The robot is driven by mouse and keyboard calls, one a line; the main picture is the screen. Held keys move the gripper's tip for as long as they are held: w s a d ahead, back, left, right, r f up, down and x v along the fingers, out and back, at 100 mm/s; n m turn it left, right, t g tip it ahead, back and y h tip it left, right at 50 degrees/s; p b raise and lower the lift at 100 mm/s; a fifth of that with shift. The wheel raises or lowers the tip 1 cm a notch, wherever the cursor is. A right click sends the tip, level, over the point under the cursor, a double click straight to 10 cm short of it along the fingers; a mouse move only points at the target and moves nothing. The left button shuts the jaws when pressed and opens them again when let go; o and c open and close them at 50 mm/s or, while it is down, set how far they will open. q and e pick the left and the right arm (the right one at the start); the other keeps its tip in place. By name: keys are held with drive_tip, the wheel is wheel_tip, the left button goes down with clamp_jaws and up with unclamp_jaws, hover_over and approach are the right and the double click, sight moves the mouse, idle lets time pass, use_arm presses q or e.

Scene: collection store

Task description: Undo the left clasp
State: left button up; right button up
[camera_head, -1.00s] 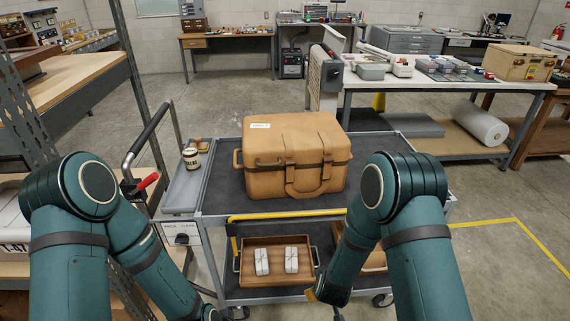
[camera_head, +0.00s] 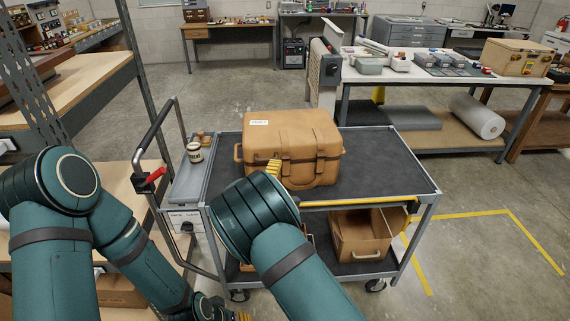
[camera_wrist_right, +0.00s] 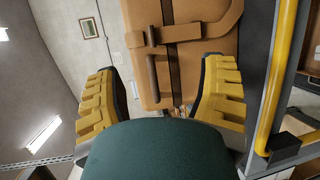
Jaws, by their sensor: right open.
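A tan case (camera_head: 292,135) with brown straps stands closed on the cart's top deck. My right gripper (camera_head: 273,167) is at its front left; my own arm hides most of it, and only yellow finger parts show. In the right wrist view my right gripper (camera_wrist_right: 161,66) is open and empty, with the case (camera_wrist_right: 205,55) beyond its fingertips. A strap with a buckle-like fitting (camera_wrist_right: 150,37) lies ahead between the fingers. I cannot tell whether this is the left clasp or whether it is fastened. My left gripper (camera_head: 240,316) is low at the bottom edge, partly cut off.
The grey cart (camera_head: 395,165) has bare deck to the right of the case. A yellow bar (camera_wrist_right: 278,80) runs along the cart's edge, close to the right finger.

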sight(287, 161)
drive_tip(key=x, duration=1)
drive_tip(key=shift+b, duration=0.3)
